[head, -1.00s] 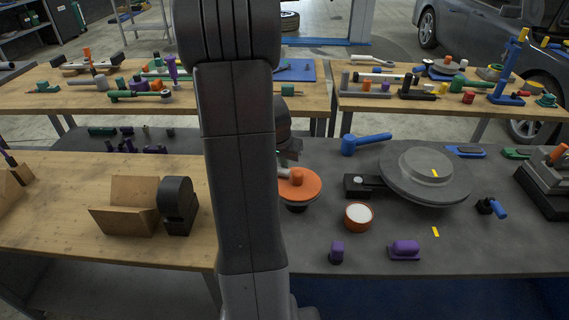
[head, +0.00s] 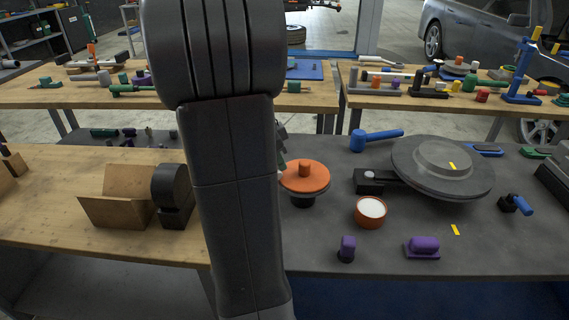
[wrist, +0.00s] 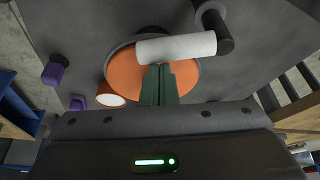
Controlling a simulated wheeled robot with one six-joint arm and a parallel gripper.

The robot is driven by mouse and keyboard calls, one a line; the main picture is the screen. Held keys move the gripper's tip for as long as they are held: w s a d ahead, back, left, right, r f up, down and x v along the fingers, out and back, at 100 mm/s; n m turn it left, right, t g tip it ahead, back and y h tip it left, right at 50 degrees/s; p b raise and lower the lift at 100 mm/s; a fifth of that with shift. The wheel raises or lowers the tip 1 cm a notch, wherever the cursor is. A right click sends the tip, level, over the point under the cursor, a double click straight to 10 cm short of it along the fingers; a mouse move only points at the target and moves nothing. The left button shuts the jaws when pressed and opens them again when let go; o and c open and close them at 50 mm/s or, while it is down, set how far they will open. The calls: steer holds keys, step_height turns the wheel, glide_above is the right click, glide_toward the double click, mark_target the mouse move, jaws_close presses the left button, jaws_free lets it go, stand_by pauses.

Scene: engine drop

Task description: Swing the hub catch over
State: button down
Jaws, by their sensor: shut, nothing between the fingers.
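An orange disc (head: 318,179) with a short orange knob stands on a dark base on the grey bench. In the wrist view the orange disc (wrist: 128,72) lies below a white cylinder (wrist: 178,47) joined to a dark round post (wrist: 214,28). This looks like the hub catch, though I cannot be sure. My gripper (wrist: 160,68) has green fingers, closed together and empty. Its tips appear just beside the white cylinder, over the disc; whether they touch cannot be told. In the head view my arm hides the gripper and most of the catch.
An orange cup with a white top (head: 371,210) stands close right of the disc. Purple pieces (head: 423,246) lie near the front edge. A large grey round plate (head: 440,185) and a blue handle (head: 378,135) stand to the right and behind.

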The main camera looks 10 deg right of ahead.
steer(key=a+m, duration=0.1)
steer(key=a+m+g, duration=0.1)
steer(key=m, duration=0.1)
steer(key=shift+s+m, duration=0.3)
steer(key=shift+a, duration=0.45)
